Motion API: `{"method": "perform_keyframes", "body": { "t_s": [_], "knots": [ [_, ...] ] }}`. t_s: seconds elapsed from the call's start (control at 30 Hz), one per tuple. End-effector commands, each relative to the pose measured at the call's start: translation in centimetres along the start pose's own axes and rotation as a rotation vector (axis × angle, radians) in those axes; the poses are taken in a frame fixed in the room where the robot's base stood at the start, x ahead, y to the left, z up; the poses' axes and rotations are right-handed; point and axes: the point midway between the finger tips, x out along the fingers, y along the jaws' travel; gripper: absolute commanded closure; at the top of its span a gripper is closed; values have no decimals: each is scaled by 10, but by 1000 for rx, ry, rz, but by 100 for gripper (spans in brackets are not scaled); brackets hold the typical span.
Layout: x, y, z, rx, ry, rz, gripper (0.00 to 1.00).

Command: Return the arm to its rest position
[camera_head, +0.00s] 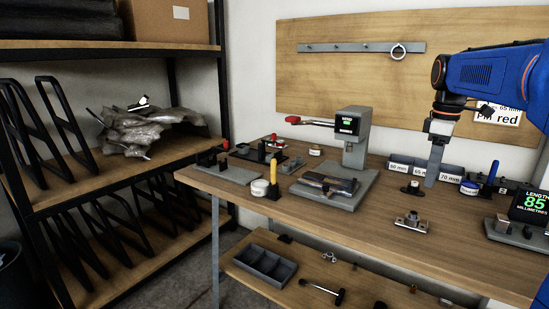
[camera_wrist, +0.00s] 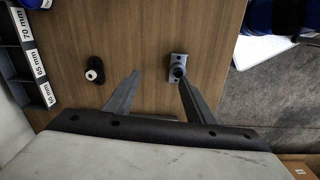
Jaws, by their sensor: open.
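My blue arm (camera_head: 495,80) reaches in from the right. My gripper (camera_head: 431,183) points down above the back part of the wooden workbench (camera_head: 375,238). In the wrist view my gripper (camera_wrist: 158,80) has its two grey fingers apart, with only bare wood showing between them. A small metal fitting (camera_wrist: 178,68) lies on the bench below, partly behind one finger tip. A small dark round part with a pale top (camera_wrist: 95,72) stands to the left of the fingers.
Labelled bins (camera_head: 425,172) line the bench's back edge. A press with a display (camera_head: 354,130) stands left of my gripper, a length gauge (camera_head: 530,205) to the right. A metal fitting (camera_head: 412,222) lies near the front.

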Motion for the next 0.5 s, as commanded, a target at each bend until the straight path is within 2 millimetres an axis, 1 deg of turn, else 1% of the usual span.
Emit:
{"method": "perform_keyframes", "body": {
  "t_s": [0.17, 0.27, 0.5],
  "knots": [
    [4, -26, 1, 58, 13, 24, 50],
    [9, -46, 2, 106, 25, 42, 50],
    [31, -107, 11, 265, 72, 92, 50]
  ]
}}
